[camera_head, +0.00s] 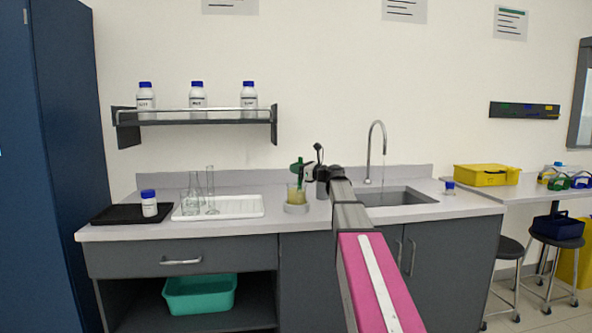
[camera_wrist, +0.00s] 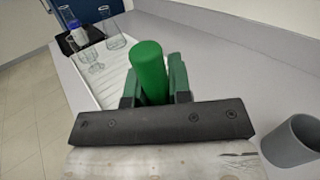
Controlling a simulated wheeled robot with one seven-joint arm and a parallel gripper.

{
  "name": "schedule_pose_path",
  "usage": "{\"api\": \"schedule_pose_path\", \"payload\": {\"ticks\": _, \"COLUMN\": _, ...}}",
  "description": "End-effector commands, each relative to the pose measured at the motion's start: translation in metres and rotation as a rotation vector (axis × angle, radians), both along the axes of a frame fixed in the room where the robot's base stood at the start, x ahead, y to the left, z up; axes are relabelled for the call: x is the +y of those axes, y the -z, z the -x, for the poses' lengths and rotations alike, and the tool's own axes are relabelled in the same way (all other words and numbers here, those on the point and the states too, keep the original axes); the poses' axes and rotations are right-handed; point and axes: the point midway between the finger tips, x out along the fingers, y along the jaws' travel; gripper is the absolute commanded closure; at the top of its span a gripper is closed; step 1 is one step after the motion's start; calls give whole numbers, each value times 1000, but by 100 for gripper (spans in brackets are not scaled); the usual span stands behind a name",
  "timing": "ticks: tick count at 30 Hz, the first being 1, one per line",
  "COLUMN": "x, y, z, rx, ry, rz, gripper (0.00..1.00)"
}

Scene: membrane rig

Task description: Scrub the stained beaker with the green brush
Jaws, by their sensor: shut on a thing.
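The stained beaker (camera_head: 296,196) has a yellowish-brown tint and stands on a light grey round base (camera_head: 296,209) on the counter, left of the sink. My gripper (camera_head: 303,172) is just above the beaker's right side, shut on the upright green brush (camera_head: 298,167). The brush's lower end goes down at the beaker's mouth and appears to be inside it; its tip cannot be made out. In the wrist view the thick green brush handle (camera_wrist: 149,72) stands between my fingers. The beaker is hidden there behind my gripper.
A white tray (camera_head: 240,207) with clear glassware and a black tray (camera_head: 112,214) with a white bottle (camera_head: 149,204) lie to the left. A grey cup (camera_wrist: 291,143) stands right of my gripper in the wrist view. The sink (camera_head: 398,196) and tap (camera_head: 372,140) are to the right.

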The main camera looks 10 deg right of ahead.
Motion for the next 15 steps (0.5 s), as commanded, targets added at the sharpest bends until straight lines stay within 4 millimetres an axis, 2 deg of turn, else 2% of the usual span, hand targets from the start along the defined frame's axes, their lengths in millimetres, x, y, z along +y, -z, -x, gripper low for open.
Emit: {"api": "schedule_pose_path", "payload": {"ticks": 15, "x": 8, "y": 1, "z": -10, "rx": 1, "ry": -1, "rz": 1, "gripper": 100}}
